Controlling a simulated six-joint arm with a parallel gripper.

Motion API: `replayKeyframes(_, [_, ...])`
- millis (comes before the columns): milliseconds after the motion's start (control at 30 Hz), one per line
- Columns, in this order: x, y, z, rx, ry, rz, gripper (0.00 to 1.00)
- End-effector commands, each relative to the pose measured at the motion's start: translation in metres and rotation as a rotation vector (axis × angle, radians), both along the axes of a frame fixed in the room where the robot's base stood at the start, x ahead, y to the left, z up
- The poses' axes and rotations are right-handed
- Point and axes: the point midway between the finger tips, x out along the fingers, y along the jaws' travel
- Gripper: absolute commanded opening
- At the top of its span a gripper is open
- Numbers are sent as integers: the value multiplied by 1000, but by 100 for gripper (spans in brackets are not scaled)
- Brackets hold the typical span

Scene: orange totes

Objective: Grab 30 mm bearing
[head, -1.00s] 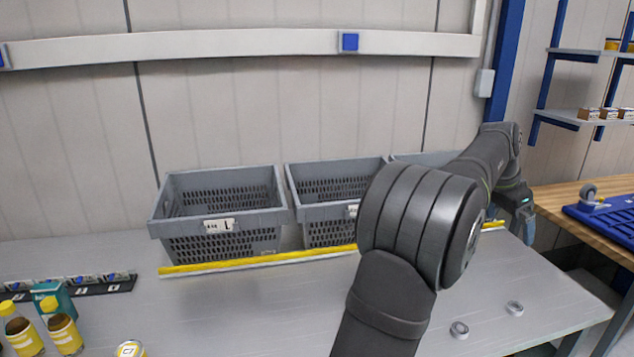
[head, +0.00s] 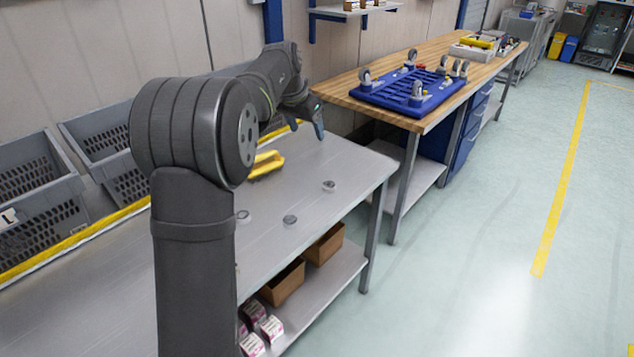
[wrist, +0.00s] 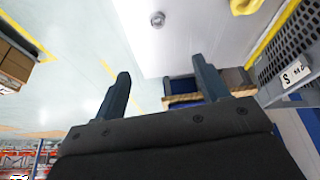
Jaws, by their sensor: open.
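Several small grey ring-shaped bearings lie on the grey metal table (head: 300,180). In the head view one bearing (head: 329,186) is near the table's right side, another (head: 290,220) is nearer the front edge, and a third (head: 242,215) is beside my arm. I cannot tell which is 30 mm. My gripper (head: 305,128) is above the table's far right part, apart from the bearings. In the wrist view my gripper (wrist: 160,92) is open and empty, and one bearing (wrist: 157,19) shows beyond the fingers.
A yellow object (head: 266,164) lies on the table behind the bearings. Grey crates (head: 40,190) stand at the left behind a yellow strip. A wooden bench (head: 430,60) with a blue wheeled frame (head: 408,90) stands to the right. Cardboard boxes (head: 283,281) sit on the lower shelf.

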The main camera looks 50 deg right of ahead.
Motion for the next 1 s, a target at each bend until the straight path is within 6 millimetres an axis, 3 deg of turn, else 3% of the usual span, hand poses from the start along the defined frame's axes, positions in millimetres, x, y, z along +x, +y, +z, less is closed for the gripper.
replayKeyframes(33, [-5,-9,-22,9,3,42,67])
replayKeyframes(100, [-10,-20,-46,7,1,109,67])
replayKeyframes(200, [-15,-30,-70,2,-2,177,67])
replayKeyframes(367, [-16,-38,-94,-4,-3,217,67])
replayKeyframes(800, [-5,-71,-177,-3,-3,215,67])
replayKeyframes(1000, [-2,-78,-193,-6,-4,215,67])
